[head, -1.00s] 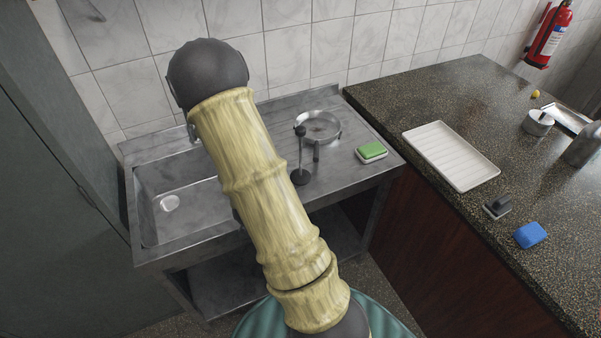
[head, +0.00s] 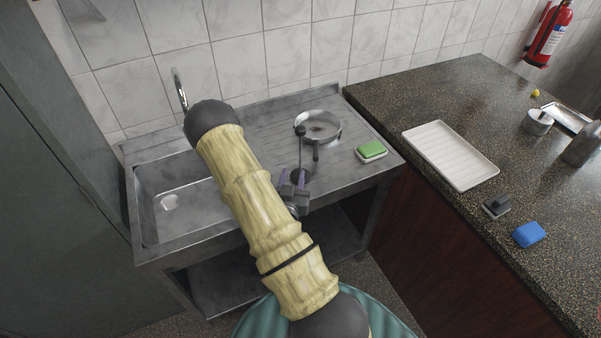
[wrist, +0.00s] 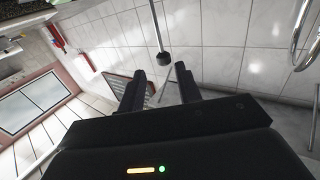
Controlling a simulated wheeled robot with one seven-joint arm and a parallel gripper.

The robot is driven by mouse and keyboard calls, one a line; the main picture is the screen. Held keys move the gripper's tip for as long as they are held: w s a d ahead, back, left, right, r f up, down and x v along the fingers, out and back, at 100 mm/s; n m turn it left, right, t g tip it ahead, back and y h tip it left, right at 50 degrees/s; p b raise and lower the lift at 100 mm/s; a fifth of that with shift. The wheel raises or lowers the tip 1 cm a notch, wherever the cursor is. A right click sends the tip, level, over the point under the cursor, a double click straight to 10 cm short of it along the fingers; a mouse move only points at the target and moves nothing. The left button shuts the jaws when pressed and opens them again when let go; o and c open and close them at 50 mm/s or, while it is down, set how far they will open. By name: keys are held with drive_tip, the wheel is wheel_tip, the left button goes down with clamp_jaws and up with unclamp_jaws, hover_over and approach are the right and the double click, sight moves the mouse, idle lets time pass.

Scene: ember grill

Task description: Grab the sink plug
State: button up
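The sink plug, which I take to be the thin upright rod with a dark knob on top (head: 300,131), stands on the steel drainboard. Its dark round base is partly behind my gripper. My gripper (head: 294,178) is low in front of it, near the front edge of the sink unit. In the wrist view my gripper (wrist: 158,72) has its two dark fingers spread with nothing between them. The plug's rod and black knob (wrist: 163,58) show beyond the fingertips, about in line with the gap. I cannot tell the remaining distance.
A round pan (head: 318,124) sits just behind and right of the plug. A green sponge on a dish (head: 371,149) lies further right. The sink basin (head: 165,215) and tap (head: 178,88) are left. A white tray (head: 450,155) and blue sponge (head: 529,234) lie on the counter.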

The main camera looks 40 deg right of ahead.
sight(300, 143)
drive_tip(key=b+x, duration=0.4)
drive_tip(key=x, duration=0.7)
drive_tip(key=shift+d+r, duration=0.15)
drive_tip(key=shift+w+d, duration=0.3)
drive_tip(key=shift+w, duration=0.1)
drive_tip(key=shift+w+d+p, duration=0.25)
drive_tip(key=shift+d+p, duration=0.05)
drive_tip(key=shift+p, duration=0.15)
drive_tip(key=shift+f+p+x, duration=0.15)
drive_tip(key=shift+p+x, duration=0.45)
drive_tip(key=shift+x, duration=0.5)
drive_tip(key=shift+f+p+x, duration=0.2)
drive_tip(key=shift+p+x, duration=0.35)
drive_tip(key=shift+x, duration=0.55)
